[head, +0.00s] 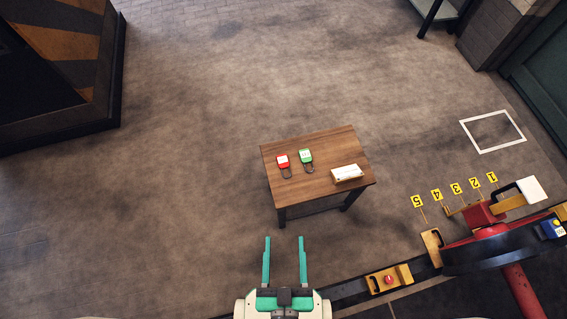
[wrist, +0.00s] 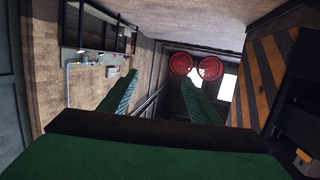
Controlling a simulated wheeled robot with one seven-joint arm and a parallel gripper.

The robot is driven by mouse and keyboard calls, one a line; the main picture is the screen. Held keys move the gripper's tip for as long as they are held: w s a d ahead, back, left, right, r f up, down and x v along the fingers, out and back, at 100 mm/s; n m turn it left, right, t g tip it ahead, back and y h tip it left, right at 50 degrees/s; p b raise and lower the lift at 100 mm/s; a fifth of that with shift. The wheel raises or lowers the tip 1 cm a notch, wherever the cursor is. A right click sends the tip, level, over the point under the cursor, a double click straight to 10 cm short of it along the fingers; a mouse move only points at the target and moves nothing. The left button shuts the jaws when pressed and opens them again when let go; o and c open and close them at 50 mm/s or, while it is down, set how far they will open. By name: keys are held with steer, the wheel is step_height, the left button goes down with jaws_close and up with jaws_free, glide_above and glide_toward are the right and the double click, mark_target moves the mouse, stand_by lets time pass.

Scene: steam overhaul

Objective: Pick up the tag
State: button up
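A small wooden table (head: 318,150) stands on the floor ahead. On it are a red padlock-shaped piece (head: 283,161) and a green one (head: 306,156), each with a pale label and a grey shackle. A white block with a yellowish edge (head: 347,172) lies near the table's right edge. Which of these is the tag, I cannot tell. My gripper (head: 285,240) is below the table in the head view, its two green fingers wide apart with nothing between them. The wrist view shows the fingers (wrist: 160,92) apart, with no table in sight.
To the right are a red valve assembly (head: 490,231), yellow number markers 1 to 5 (head: 456,188) and a white card (head: 532,189). A yellow box with a red button (head: 389,279) sits at lower right. A white floor outline (head: 493,148) lies beyond. Left floor is clear.

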steer(key=w+d+f+n+t+y, duration=0.1)
steer(key=w+f, duration=0.4)
steer(key=f, duration=0.3)
steer(key=w+d+f+n, duration=0.1)
steer(key=w+f, duration=0.4)
steer(key=f, duration=0.3)
steer(key=y, duration=0.3)
glide_toward(285, 167)
steer(key=shift+n+g, duration=0.4)
steer(key=shift+g, duration=0.1)
steer(key=shift+r+x, duration=0.2)
steer(key=shift+x, duration=1.95)
steer(key=shift+r+x, duration=0.2)
steer(key=shift+x, duration=1.95)
steer(key=shift+w, duration=0.1)
steer(key=c, duration=1.1)
steer(key=shift+c, duration=0.2)
steer(key=shift+r, duration=0.15)
